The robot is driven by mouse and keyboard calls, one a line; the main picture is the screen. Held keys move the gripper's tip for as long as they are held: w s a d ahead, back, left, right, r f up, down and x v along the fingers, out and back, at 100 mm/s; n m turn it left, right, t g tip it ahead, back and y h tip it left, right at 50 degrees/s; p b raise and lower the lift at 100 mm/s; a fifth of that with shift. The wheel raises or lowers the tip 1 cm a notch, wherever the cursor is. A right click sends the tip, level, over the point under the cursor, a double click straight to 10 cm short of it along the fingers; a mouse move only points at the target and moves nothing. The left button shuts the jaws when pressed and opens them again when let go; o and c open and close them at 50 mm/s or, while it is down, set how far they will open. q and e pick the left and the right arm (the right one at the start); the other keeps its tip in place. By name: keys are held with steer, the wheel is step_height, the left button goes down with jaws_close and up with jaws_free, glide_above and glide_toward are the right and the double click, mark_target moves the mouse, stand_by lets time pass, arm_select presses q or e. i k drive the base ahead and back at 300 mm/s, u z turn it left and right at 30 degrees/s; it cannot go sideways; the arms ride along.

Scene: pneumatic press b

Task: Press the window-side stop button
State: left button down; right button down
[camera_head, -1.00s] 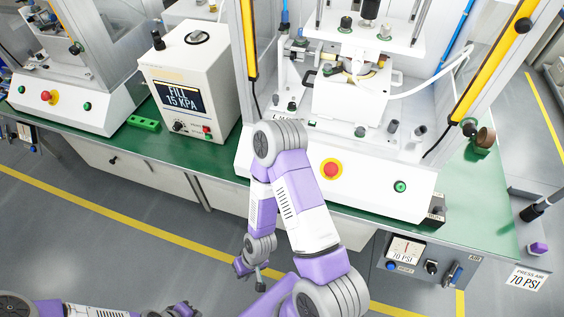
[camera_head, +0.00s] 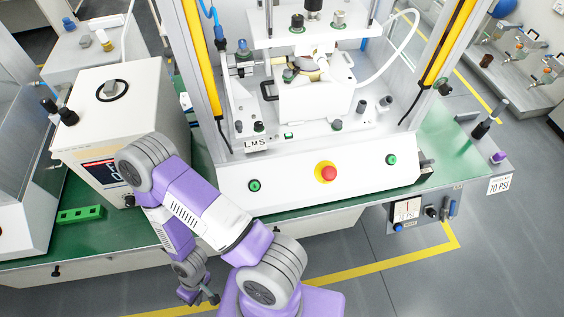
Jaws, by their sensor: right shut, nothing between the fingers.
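A red stop button (camera_head: 325,172) on a yellow ring sits on the sloped white front panel of the middle press (camera_head: 300,190). A green button (camera_head: 254,186) is to its left and another green button (camera_head: 390,159) to its right. No window is in view, so I cannot tell which side is window-side. My right gripper (camera_head: 209,298) is small, shut and empty. It hangs below the folded right arm, in front of the bench edge, well left of and below the red button and apart from it. My left gripper is out of view.
A white box with a display (camera_head: 120,135) and a green block (camera_head: 80,214) stand on the green bench (camera_head: 120,241), left of the press. A gauge panel (camera_head: 406,212) hangs under the bench front at right. My right arm covers part of the bench and box.

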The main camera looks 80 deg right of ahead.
mark_target(330, 174)
steer(key=i, duration=0.55)
steer(key=z, duration=3.6)
steer(key=k, duration=0.6)
steer(key=u, duration=1.85)
steer(key=k, duration=1.05)
steer(key=z, duration=1.4)
